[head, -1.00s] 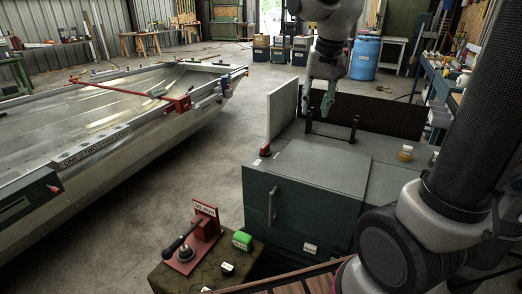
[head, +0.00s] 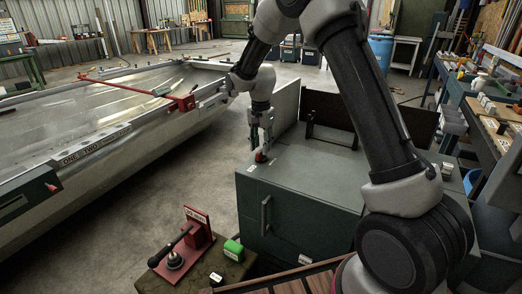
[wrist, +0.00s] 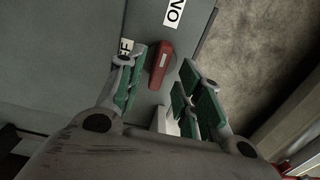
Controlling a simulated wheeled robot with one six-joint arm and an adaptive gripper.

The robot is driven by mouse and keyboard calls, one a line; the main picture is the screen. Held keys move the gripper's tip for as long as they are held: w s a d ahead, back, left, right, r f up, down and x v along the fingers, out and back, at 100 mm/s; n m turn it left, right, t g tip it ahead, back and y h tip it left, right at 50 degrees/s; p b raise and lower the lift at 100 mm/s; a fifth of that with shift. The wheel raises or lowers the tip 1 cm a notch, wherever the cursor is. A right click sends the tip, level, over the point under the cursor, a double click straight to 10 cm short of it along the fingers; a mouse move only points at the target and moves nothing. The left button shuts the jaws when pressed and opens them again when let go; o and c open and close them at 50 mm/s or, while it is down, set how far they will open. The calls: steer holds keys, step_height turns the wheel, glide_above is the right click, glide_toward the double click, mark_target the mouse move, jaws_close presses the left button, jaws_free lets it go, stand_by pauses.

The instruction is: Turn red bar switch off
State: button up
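The red bar switch (head: 261,156) sits at the left edge of the grey-green cabinet top (head: 310,172). In the wrist view the red bar (wrist: 160,65) lies lengthwise, its far end pointing toward a white "ON" label (wrist: 174,12). Another white label (wrist: 125,46), ending in "F", is left of the bar and partly hidden by a finger. My gripper (head: 261,139) is just above the switch, pointing down. In the wrist view my gripper (wrist: 164,60) is open, with green-padded fingers on either side of the bar and gaps showing between.
An upright grey panel (head: 284,106) and a black bracket (head: 331,124) stand behind the switch. A red-based lever (head: 178,250) and a green block (head: 233,249) are on a front stand. A metal boat (head: 120,150) lies left, with open floor between.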

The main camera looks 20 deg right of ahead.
steer(key=shift+f, duration=1.2)
steer(key=shift+c, duration=0.4)
jaws_close()
